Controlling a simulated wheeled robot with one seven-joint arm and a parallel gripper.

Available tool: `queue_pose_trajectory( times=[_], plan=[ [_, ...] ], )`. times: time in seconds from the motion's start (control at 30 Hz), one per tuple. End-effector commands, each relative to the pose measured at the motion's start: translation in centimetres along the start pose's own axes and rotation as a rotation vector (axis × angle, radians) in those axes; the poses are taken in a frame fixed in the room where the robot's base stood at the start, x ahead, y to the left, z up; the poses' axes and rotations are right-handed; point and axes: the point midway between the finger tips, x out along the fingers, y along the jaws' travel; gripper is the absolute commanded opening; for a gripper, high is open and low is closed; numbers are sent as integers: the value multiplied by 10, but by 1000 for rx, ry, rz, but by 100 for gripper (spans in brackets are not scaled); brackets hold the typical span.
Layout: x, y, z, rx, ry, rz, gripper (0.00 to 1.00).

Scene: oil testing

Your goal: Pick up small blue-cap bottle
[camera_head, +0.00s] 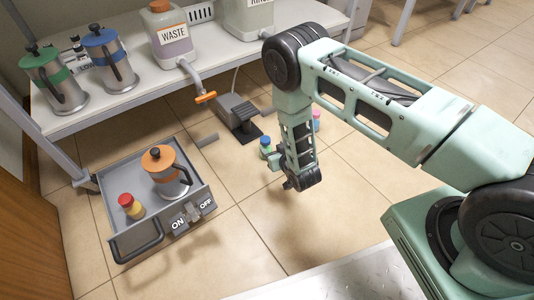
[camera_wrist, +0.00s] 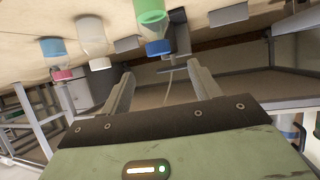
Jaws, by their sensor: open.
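The small blue-cap bottle (camera_head: 266,147) has a green body and stands upright on the floor beside my arm's end. In the wrist view, which is upside down, the blue-cap bottle (camera_wrist: 151,14) hangs from the top with its cap towards the picture middle. My gripper (camera_wrist: 162,72) is open and empty, with its two fingers apart. The bottle is beyond the fingertips, roughly in line with the gap, and not between them. In the head view my fingers are mostly hidden by the wrist.
A grey pedal device (camera_head: 240,115) is behind. A drawer-like tray (camera_head: 110,200) holds a pot and small bottle. A bench (camera_head: 140,92) stands behind. Floor in front is clear.

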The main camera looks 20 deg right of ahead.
Motion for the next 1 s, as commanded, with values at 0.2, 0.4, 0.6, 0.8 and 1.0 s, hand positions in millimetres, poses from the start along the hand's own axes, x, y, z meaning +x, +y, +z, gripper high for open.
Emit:
queue_pose_trajectory(
  times=[0.2, 0.4, 0.6, 0.8, 1.0],
  plan=[
    [46, 0, 5, 1, 2, 0, 62],
    [64, 0, 2, 0, 0, 0, 62],
    [74, 1, 5, 0, 0, 0, 62],
    [96, 3, 12, 1, 1, -1, 62],
    [115, 3, 10, 1, -1, 0, 62]
  ],
)
